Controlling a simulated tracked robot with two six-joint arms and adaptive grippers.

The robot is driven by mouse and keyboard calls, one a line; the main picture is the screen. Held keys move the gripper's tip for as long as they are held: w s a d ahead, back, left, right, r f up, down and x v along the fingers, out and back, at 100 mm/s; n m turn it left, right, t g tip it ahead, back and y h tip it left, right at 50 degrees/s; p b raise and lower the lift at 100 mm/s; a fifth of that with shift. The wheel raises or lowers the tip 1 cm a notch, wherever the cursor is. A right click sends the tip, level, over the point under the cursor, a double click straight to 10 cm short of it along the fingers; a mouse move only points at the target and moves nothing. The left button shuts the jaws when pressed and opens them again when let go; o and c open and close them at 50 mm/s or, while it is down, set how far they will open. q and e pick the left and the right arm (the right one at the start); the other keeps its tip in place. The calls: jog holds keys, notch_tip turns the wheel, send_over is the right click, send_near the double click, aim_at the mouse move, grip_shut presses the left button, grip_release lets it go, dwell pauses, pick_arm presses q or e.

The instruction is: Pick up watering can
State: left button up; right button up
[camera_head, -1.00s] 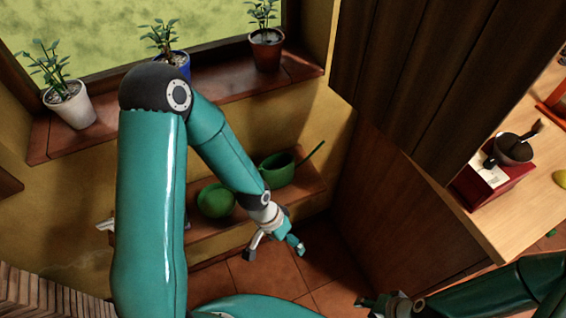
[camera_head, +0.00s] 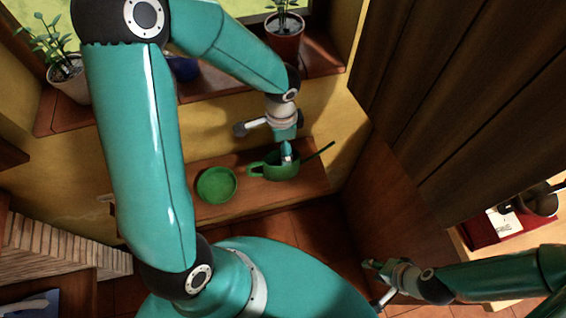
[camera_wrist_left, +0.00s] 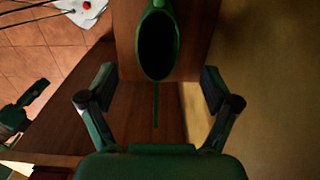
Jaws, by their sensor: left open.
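The green watering can (camera_head: 281,172) stands on a low wooden shelf by the wall, its loop handle on the left and its thin spout pointing up to the right. My left gripper (camera_head: 287,152) is directly above the can, pointing down, and hides part of its opening. In the left wrist view, the can (camera_wrist_left: 176,45) shows its dark opening ahead of my open left gripper (camera_wrist_left: 157,76), whose two fingers are spread and empty. My right gripper (camera_head: 378,283) is at the lower right, away from the can, with its fingers apart and empty.
A round green pot (camera_head: 217,185) sits on the wooden shelf (camera_head: 308,180) left of the can. Potted plants (camera_head: 284,38) stand on the windowsill above. A dark wooden cabinet (camera_head: 440,110) rises at the right. Tiled floor (camera_head: 310,232) lies below.

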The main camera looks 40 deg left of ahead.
pick_arm(q)
notch_tip(320, 180, down, 3)
jog(key=shift+f, duration=0.15)
jog(key=shift+s+f+b, duration=0.2)
jog(key=shift+f+b, duration=0.15)
jog(key=shift+f, duration=2.75)
grip_shut()
